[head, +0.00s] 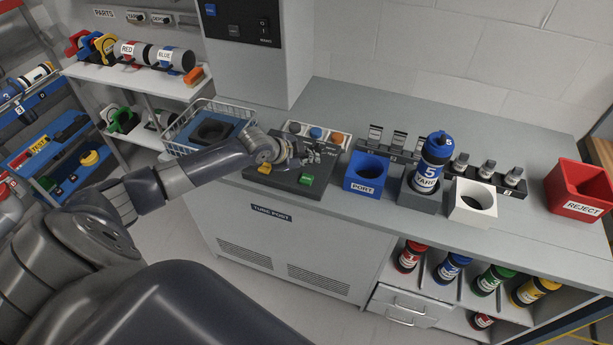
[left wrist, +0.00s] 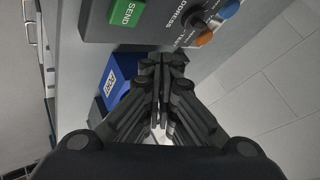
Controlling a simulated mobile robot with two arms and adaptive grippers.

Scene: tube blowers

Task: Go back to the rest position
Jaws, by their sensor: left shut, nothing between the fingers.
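My left arm reaches in from the left in the head view. Its gripper (head: 312,154) is above the dark control panel (head: 293,182) on the counter. In the left wrist view the left gripper (left wrist: 162,68) has its fingers together with nothing between them. The green SEND button (left wrist: 127,13) and the orange and blue knobs show close by in that view. My right gripper is in neither view.
Right of the panel stand the blue PORT block (head: 366,173), a blue-capped tube (head: 431,163) upright in a grey holder, a white block (head: 473,203) and the red REJECT bin (head: 580,190). A wire basket (head: 176,142) is left. Shelves (head: 131,77) hold tubes and coloured parts.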

